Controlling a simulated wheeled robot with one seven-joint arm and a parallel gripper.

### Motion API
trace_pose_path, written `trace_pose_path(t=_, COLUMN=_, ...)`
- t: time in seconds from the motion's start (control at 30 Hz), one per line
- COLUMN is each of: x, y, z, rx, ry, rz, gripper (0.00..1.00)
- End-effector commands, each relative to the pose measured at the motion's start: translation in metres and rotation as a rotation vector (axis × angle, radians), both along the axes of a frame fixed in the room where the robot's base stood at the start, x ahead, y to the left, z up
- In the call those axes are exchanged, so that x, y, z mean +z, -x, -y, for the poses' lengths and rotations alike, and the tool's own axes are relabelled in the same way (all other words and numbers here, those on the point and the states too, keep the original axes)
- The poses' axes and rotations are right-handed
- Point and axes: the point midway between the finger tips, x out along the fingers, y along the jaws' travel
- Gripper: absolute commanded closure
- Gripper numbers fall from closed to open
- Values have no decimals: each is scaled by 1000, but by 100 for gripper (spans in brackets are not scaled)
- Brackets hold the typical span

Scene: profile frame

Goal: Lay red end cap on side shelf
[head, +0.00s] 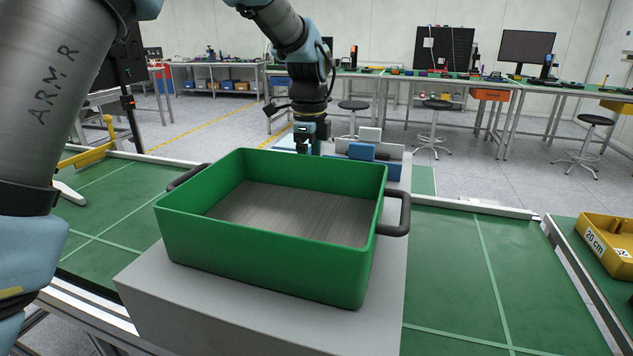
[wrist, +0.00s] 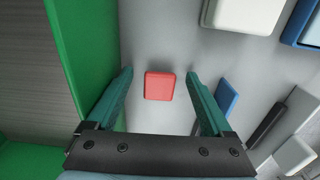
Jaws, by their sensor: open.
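The red end cap (wrist: 159,87) is a small rounded square lying on a grey surface (wrist: 165,35) in the wrist view. My gripper (wrist: 160,75) is open, its two teal fingers apart on either side of the cap in the picture. I see no contact, and the height of the fingers above the cap is hard to tell. In the head view my gripper (head: 309,139) points down just beyond the far wall of the green tray, and the cap is hidden there. I cannot tell which surface is the side shelf.
The empty green tray (head: 265,262) with dark handles stands close beside my gripper, its wall (wrist: 88,50) left in the wrist view. Blue (wrist: 228,97) and white (wrist: 293,152) blocks lie to the right. A yellow bin (head: 608,238) sits at far right. Green mat beside the tray is clear.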

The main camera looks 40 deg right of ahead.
Motion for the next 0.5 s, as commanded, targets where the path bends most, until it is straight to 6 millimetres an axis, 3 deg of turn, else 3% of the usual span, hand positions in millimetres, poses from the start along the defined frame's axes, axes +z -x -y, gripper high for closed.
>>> trace_pose_path(t=0.13, x=0, y=0, z=0, rx=0, ry=0, rz=0, gripper=15)
trace_pose_path(t=0.5, x=1, y=0, z=0, rx=0, ry=0, rz=0, gripper=57)
